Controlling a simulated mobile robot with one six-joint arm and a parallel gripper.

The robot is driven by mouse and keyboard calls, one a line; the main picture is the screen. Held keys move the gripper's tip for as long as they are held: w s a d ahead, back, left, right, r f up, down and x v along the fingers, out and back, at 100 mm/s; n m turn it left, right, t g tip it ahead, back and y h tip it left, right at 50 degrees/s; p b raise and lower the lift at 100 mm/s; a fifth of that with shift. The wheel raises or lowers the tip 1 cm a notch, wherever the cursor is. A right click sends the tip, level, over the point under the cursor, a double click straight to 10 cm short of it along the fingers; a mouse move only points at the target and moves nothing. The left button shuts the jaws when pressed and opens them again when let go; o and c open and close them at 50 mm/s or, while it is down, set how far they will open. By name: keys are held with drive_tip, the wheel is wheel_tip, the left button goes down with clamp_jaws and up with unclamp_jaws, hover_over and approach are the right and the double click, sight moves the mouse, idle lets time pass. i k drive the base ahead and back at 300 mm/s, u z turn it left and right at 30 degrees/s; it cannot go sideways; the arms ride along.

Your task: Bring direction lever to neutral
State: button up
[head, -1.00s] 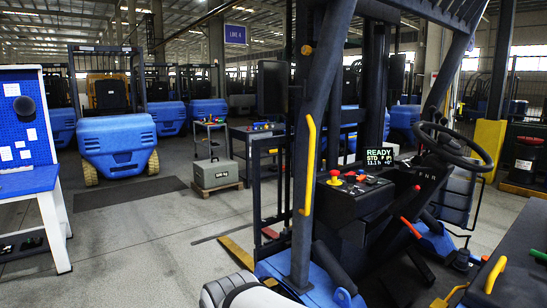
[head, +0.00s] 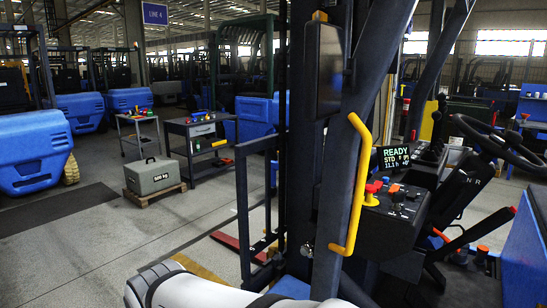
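The direction lever cannot be picked out for certain. Letters that look like N and R show on the dark steering column (head: 468,181), below the black steering wheel (head: 497,143). A lever with a red tip (head: 512,210) slopes up to the right beside the column, and I cannot tell whether it is the direction lever. A small display (head: 393,158) reads READY and STD; its further signs are too small to read surely. My gripper is not in view; only a white part of my arm shows at the bottom.
A dark post with a yellow grab handle (head: 349,185) stands between me and the controls. A console with a red knob (head: 373,188) is beside it. A grey weight (head: 150,175) on a pallet and a dark cart (head: 202,170) stand left, with open floor around.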

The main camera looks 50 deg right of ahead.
sight(462, 175)
drive_tip(key=u, duration=0.05)
drive_tip(key=i, duration=0.4)
drive_tip(key=z, duration=3.2)
